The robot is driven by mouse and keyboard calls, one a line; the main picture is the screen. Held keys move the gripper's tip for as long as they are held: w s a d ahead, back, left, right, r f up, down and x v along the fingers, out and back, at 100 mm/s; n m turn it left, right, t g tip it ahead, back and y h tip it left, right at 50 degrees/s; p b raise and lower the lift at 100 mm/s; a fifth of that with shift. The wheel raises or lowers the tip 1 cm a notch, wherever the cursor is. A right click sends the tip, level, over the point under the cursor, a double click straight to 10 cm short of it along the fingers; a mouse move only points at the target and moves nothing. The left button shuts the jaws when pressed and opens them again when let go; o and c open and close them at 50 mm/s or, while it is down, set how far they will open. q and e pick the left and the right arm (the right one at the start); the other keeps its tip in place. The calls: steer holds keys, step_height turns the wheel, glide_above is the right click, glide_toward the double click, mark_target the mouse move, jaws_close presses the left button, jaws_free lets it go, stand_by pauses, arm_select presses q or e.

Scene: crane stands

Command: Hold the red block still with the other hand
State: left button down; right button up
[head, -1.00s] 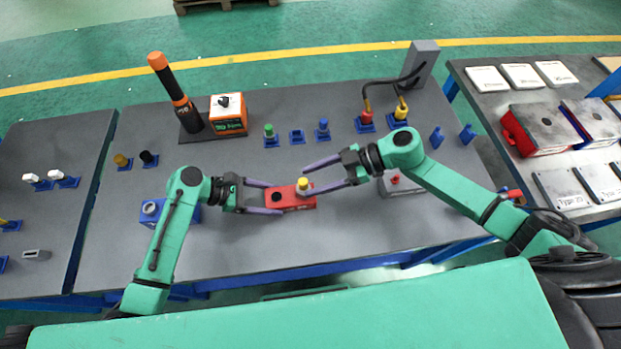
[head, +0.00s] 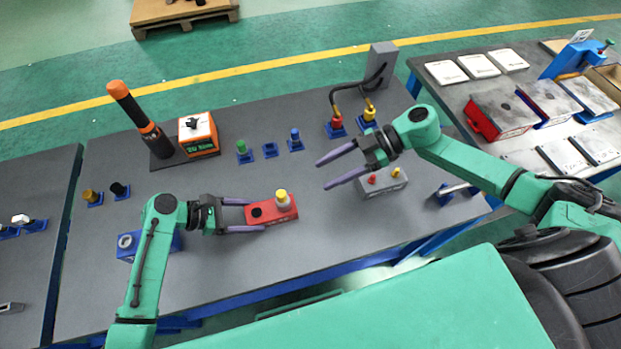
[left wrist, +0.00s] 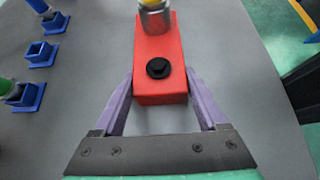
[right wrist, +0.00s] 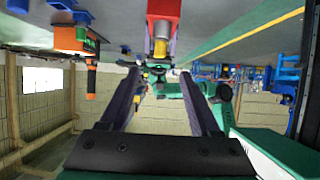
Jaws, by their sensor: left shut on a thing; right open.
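The red block (head: 261,215) lies on the grey table. It has a dark round hole or socket (left wrist: 158,68) near one end and a yellow-topped metal piece (head: 282,200) standing at the other end. My left gripper (head: 258,214) is shut on the dark-socket end of the block, one finger along each side, as the left wrist view also shows (left wrist: 158,90). My right gripper (head: 325,174) is open and empty, above the table to the right of the block and apart from it. The right wrist view shows the red block (right wrist: 164,8) and yellow top beyond its open fingers.
A grey block with red and yellow pegs (head: 383,182) sits below and right of my right gripper. Blue holders (head: 270,150) and an orange box (head: 198,134) stand farther back. Red and yellow connectors with a cable (head: 350,110) stand at the back right. Clear table lies before the red block.

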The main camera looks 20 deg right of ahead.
arm_select(q)
jaws_free()
arm_select(e)
steer(key=v, duration=0.5)
steer(key=shift+d+r, duration=0.15)
steer(key=shift+d, duration=0.1)
arm_select(q)
steer(key=v, duration=1.2)
